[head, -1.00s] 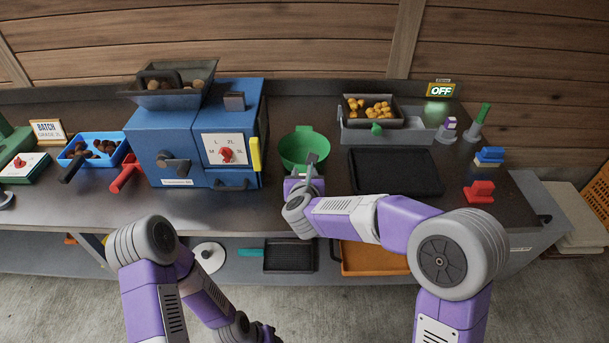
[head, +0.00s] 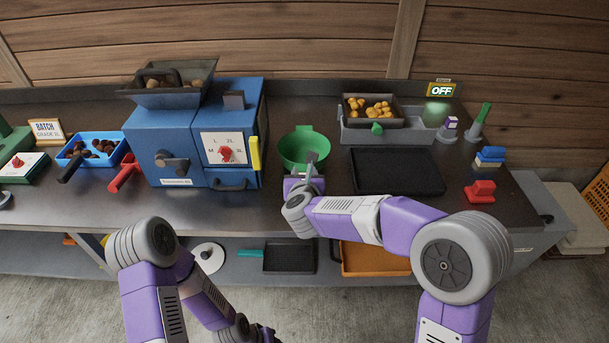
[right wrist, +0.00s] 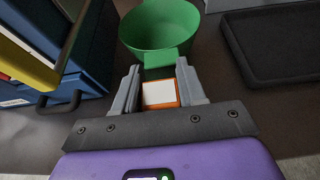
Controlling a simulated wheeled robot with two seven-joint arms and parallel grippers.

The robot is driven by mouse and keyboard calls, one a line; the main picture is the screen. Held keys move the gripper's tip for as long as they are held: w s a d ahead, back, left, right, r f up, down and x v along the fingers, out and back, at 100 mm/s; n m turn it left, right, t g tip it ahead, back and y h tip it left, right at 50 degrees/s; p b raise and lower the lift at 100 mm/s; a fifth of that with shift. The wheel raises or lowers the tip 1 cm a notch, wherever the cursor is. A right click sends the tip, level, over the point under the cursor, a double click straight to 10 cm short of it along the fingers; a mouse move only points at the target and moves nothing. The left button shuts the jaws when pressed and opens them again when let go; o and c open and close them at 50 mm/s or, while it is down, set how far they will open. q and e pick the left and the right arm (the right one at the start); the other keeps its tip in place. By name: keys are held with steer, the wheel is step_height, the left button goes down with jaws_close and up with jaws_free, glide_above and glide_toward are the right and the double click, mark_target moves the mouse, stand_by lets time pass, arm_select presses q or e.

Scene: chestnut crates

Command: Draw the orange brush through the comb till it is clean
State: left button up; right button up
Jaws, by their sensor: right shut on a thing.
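The orange brush shows in the right wrist view as an orange block with a white top (right wrist: 159,93). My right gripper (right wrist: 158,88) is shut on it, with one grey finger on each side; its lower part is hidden. In the head view the right gripper (head: 313,165) is at the near side of the green bowl (head: 300,146). The bowl's front tab (right wrist: 165,58) is just beyond the fingertips; I cannot tell whether they touch. My left gripper (head: 264,333) is low at the bottom edge, partly hidden, its jaws unclear. I cannot make out the comb.
A blue machine (head: 150,148) with a dial stands left of the bowl. A black tray (head: 398,172) lies to its right. A green-handled tool (head: 484,112), a purple and white piece (head: 450,122) and a red block (head: 480,192) stand farther right.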

steer(key=shift+f, duration=0.1)
stand_by(0.4)
steer(key=shift+f+b, duration=0.45)
steer(key=shift+f, duration=1.8)
steer(key=shift+f, duration=0.25)
steer(key=shift+r, duration=0.1)
steer(key=shift+r+p, duration=1.75)
steer(key=shift+r, duration=1.5)
steer(key=shift+f, duration=0.1)
